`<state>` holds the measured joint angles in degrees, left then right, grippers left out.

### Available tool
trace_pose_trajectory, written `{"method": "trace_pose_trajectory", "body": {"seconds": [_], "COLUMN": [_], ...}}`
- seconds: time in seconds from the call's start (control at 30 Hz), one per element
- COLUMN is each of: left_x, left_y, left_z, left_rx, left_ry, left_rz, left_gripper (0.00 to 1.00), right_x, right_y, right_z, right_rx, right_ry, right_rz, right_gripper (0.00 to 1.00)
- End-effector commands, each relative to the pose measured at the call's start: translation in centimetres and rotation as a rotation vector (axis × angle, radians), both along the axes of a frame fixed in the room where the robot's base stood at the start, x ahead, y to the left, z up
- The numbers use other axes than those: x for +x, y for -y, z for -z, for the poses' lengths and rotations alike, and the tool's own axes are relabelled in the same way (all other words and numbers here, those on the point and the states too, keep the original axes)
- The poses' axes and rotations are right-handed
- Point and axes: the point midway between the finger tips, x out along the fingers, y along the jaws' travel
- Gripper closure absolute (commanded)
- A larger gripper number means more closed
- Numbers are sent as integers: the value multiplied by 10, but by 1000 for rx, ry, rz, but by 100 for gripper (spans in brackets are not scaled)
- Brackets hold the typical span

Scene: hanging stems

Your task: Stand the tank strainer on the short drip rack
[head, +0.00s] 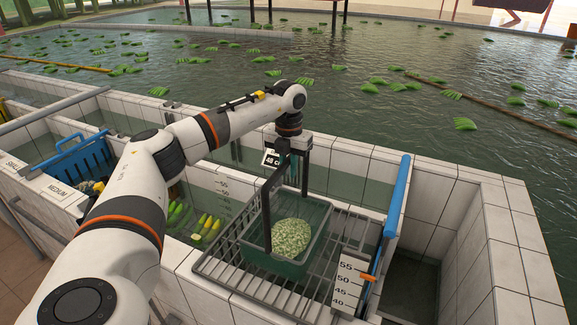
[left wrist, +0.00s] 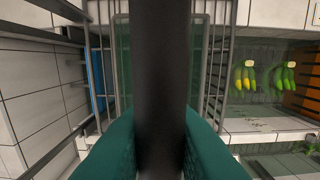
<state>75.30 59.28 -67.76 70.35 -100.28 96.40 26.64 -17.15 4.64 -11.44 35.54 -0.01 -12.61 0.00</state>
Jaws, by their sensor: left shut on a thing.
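The tank strainer is a dark green basket (head: 275,264) with a tall dark handle and a pale green speckled heap inside. It appears upright over the metal drip rack (head: 214,266); I cannot tell whether its bottom touches the bars. My left gripper (head: 296,143) is shut on the top of the handle, above the basket. In the left wrist view the dark handle bar (left wrist: 158,70) runs through the middle, hiding much of the basket (left wrist: 122,65), with rack bars (left wrist: 216,70) beside it. My right gripper is not in view.
A marked scale (head: 349,284) with an orange pointer stands at the rack's front right. A blue padded bar (head: 397,196) is to the right. Tiled walls (head: 455,190) divide the water tanks.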

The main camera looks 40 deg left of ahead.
Motion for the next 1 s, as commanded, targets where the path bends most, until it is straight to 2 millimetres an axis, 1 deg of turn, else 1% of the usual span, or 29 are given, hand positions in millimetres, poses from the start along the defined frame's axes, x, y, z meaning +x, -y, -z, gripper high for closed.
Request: {"method": "trace_pose_trajectory", "body": {"seconds": [0.4, 0.43, 0.57, 0.87, 0.97, 1.0], "left_x": [0, 0, 0, 0, 1, 1], "left_y": [0, 0, 0, 0, 0, 0], "left_z": [5, 5, 5, 6, 0, -5], "left_rx": [0, 0, 0, 0, 0, -1], "left_ry": [2, 2, 2, -1, 3, 4], "left_rz": [0, 0, 0, 0, 0, 0], "left_gripper": [100, 79, 58, 57, 57, 57], "right_x": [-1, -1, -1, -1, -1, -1], "right_y": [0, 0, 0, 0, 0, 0], "right_z": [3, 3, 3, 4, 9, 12], "right_rx": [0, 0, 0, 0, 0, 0], "right_ry": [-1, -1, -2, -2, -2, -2], "right_rz": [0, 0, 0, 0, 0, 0], "right_gripper": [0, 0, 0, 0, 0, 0]}}
